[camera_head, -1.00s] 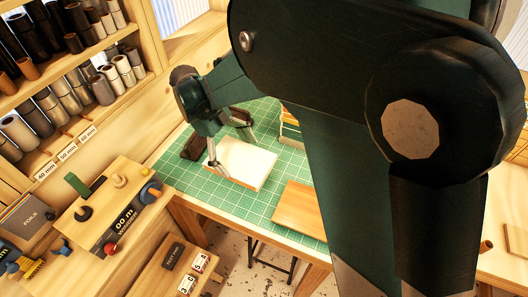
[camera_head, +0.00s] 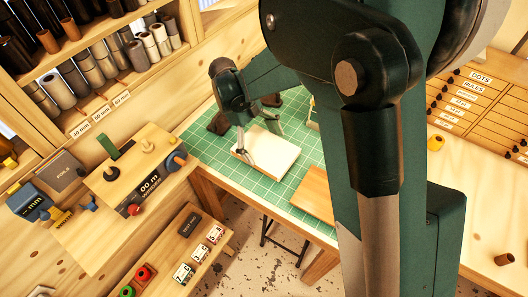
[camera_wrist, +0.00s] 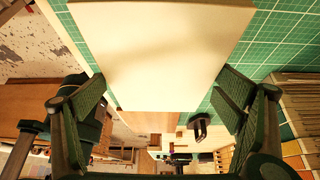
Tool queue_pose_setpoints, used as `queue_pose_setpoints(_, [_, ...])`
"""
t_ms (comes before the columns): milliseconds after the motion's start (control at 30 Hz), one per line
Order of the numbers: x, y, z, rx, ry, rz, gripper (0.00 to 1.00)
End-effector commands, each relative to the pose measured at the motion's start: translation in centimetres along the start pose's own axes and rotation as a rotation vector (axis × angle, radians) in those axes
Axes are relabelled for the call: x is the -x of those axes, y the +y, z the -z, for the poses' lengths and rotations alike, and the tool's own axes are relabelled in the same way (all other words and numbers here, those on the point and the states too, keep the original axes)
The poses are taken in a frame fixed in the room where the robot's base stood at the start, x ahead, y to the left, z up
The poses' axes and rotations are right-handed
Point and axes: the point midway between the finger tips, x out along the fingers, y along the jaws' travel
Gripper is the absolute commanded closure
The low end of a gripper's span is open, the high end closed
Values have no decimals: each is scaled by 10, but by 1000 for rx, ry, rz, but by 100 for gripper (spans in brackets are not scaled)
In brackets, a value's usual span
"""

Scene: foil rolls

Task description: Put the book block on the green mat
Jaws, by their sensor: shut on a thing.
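The book block (camera_head: 265,153) is a pale, flat rectangular block with a tan edge. In the head view it appears on or just above the green gridded mat (camera_head: 286,188); I cannot tell whether it touches. My gripper (camera_head: 263,143) is at the block, with one finger on its near side and one on its far side. In the wrist view the block (camera_wrist: 165,55) fills the upper middle between the fingers of my gripper (camera_wrist: 165,95), which is shut on it. The mat (camera_wrist: 285,38) shows on both sides of the block there.
A wooden board (camera_head: 314,188) lies at the mat's front right. A dark object (camera_head: 218,123) stands behind the block to the left. A wooden bench with a knobbed device (camera_head: 140,175) is at the left, below shelves of rolls (camera_head: 90,75).

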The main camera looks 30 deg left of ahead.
Motion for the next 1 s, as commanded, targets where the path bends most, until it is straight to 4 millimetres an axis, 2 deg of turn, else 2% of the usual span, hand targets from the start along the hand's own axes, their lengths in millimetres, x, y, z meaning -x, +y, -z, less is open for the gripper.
queue_pose_setpoints(433, [-30,0,-17,0,0,0,35])
queue_pose_setpoints(933, [-35,0,-20,0,0,0,35])
queue_pose_setpoints(967, [-35,0,-20,0,0,0,6])
queue_pose_setpoints(1000, [-34,0,-20,0,0,0,1])
